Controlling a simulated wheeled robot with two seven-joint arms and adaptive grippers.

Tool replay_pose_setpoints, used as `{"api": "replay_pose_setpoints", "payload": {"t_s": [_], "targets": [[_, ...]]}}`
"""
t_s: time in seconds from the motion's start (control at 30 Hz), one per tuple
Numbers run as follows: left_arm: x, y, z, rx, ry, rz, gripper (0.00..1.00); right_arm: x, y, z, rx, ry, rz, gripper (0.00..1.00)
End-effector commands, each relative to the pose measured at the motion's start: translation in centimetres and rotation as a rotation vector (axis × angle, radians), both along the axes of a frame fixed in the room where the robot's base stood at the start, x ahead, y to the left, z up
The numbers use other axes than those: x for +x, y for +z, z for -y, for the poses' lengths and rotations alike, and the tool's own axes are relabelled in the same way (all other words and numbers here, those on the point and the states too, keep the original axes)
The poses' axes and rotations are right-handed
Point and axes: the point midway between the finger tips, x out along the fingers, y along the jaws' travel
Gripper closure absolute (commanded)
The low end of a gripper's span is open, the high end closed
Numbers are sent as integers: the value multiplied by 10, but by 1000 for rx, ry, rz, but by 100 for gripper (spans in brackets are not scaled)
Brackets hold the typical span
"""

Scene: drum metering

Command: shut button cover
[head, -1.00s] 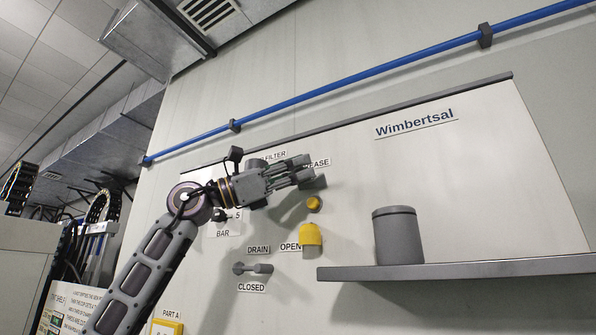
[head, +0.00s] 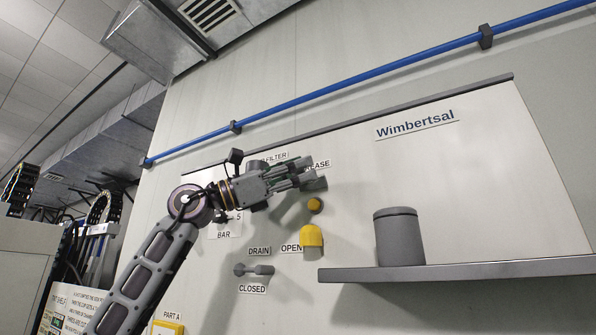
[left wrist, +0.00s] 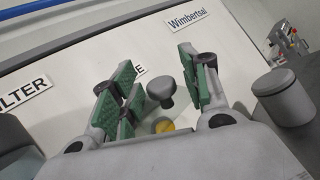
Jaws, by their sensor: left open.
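A yellow cover piece (head: 311,237) is on the grey panel, right of the OPEN label. A smaller round yellow-orange part (head: 314,205) sits just above it; I cannot tell how the two join. I cannot tell whether a finger touches the knob. My right gripper is out of view.
A grey shelf (head: 450,270) juts out at right with a grey lidded canister (head: 399,237) on it. A grey drain handle (head: 254,270) is lower left, above the CLOSED label. A blue pipe (head: 370,74) crosses the wall above.

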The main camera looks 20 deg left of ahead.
Motion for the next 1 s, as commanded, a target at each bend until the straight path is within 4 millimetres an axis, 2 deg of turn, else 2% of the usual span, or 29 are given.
{"api": "replay_pose_setpoints", "payload": {"t_s": [0.37, 1.0], "targets": [[-10, -11, -21, 1, 2, -1, 55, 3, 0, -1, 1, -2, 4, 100], [-43, -43, -83, 0, 1, -2, 55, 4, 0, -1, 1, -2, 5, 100]]}}
